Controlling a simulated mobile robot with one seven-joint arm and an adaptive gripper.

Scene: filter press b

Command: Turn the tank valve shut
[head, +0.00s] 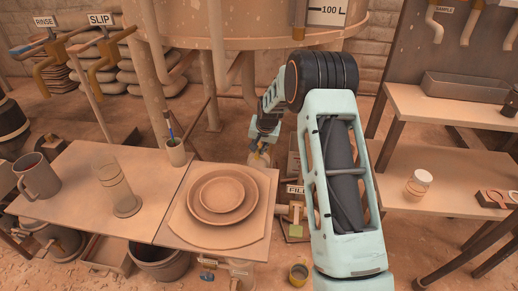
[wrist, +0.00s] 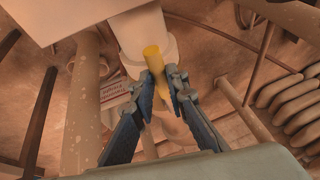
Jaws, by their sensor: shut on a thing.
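The tank (head: 220,25) stands on legs at the top of the head view, with a "100 L" plate at its upper right. In the wrist view, the tank valve's yellow lever (wrist: 152,54) lies in front of a pale cylindrical pipe (wrist: 143,30). My gripper (wrist: 163,80) is shut on the lever, one dark finger on each side of it. In the head view my gripper (head: 262,148) is small, below the tank and behind the table's far edge, with a bit of yellow at its tip. The valve body is mostly hidden there.
A near table holds stacked plates (head: 222,192), a glass cylinder (head: 118,185), a mug (head: 38,175) and a brush cup (head: 175,152). Yellow-handled RINSE and SLIP taps (head: 100,65) are at left. Shelves (head: 450,175) stand at right. Tank legs (wrist: 85,110) are close to my gripper.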

